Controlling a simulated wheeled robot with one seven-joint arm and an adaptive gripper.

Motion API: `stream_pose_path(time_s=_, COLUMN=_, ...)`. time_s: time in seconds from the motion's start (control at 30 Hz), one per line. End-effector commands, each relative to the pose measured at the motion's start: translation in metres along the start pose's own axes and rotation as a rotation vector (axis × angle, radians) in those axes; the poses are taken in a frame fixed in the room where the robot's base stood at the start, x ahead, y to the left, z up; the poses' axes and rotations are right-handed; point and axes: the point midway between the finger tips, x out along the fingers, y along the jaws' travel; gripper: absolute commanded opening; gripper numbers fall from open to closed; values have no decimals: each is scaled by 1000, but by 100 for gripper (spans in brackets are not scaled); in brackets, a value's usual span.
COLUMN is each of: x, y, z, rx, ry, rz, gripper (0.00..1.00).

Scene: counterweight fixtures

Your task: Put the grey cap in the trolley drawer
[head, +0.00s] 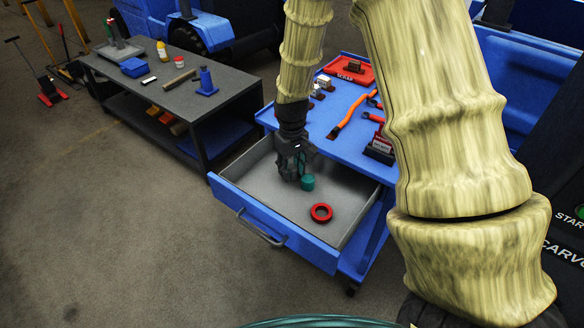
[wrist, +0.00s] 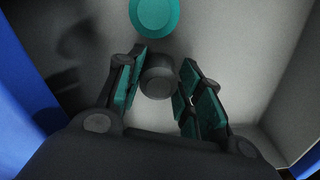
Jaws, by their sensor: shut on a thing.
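The grey cap (wrist: 157,82) is a short dark grey cylinder between the fingertips of my gripper (wrist: 160,85) in the wrist view. My gripper is shut on it. In the head view my gripper (head: 296,172) points down inside the open trolley drawer (head: 262,232), near its back. The cap cannot be made out clearly there. I cannot tell whether the cap touches the drawer floor.
A teal round piece (head: 307,183) stands in the drawer just beside my gripper, and a red ring (head: 321,212) lies nearer the front. The trolley's blue top (head: 340,112) holds tools and a red tray (head: 348,70). A grey workbench (head: 215,72) stands left.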

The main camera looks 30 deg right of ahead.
Motion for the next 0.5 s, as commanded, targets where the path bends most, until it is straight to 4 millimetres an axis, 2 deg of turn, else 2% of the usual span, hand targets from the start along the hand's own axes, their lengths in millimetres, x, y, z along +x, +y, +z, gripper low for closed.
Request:
stream_pose_path(time_s=0.23, x=2, y=0, z=0, rx=0, ry=-1, rz=0, gripper=27)
stream_pose_path(time_s=0.27, x=2, y=0, z=0, rx=0, ry=-1, rz=0, gripper=38)
stream_pose_path(time_s=0.3, x=2, y=0, z=0, rx=0, ry=-1, rz=0, gripper=45)
stream_pose_path(time_s=0.5, x=2, y=0, z=0, rx=0, ry=-1, rz=0, gripper=47)
